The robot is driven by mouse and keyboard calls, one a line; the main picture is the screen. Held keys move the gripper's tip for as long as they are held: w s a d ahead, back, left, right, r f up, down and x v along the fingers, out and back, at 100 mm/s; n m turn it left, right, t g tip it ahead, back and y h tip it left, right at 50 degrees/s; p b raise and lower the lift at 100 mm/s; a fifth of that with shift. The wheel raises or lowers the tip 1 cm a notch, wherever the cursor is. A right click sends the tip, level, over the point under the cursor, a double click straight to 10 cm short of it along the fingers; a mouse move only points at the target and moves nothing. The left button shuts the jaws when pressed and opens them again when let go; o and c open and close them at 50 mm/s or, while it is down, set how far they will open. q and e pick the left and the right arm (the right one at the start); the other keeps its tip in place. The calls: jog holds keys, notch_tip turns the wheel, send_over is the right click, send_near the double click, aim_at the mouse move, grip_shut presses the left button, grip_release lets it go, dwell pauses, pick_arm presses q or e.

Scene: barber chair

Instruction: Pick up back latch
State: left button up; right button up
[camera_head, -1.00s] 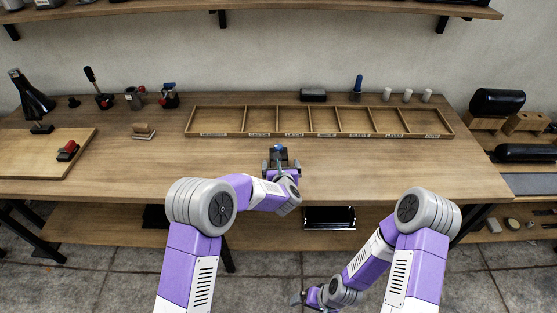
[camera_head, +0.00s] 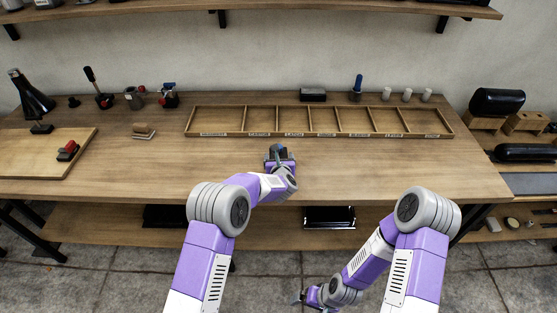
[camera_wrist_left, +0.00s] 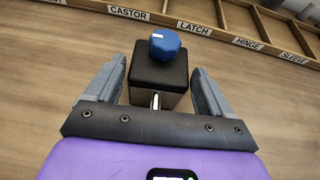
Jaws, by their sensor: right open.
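A dark block with a blue knob, apparently the back latch (camera_wrist_left: 160,75), stands on the table between the fingers of my left gripper (camera_wrist_left: 158,92). In the left wrist view a small gap shows between the block and each finger, so the gripper looks open around it. My right gripper (camera_head: 302,297) is open, low in front of the table near the floor and far from the block.
A divided wooden tray (camera_head: 318,134) with labelled compartments lies behind my left gripper; CASTOR, LATCH, HINGE and SLEEVE labels show in the wrist view. A wooden board (camera_head: 40,160) with a red-topped part (camera_head: 68,150) is at left. The tabletop right of my left gripper is clear.

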pick_arm(q)
jog(key=shift+r, duration=0.1)
jog(key=c, duration=1.2)
notch_tip(320, 180, up, 10)
jog(key=p, duration=0.1)
notch_tip(320, 180, down, 9)
jog(key=b, duration=0.9)
jog(key=shift+r, duration=0.1)
jog(key=shift+f+b, duration=0.7)
jog(key=shift+b, duration=0.2)
dwell(0.3)
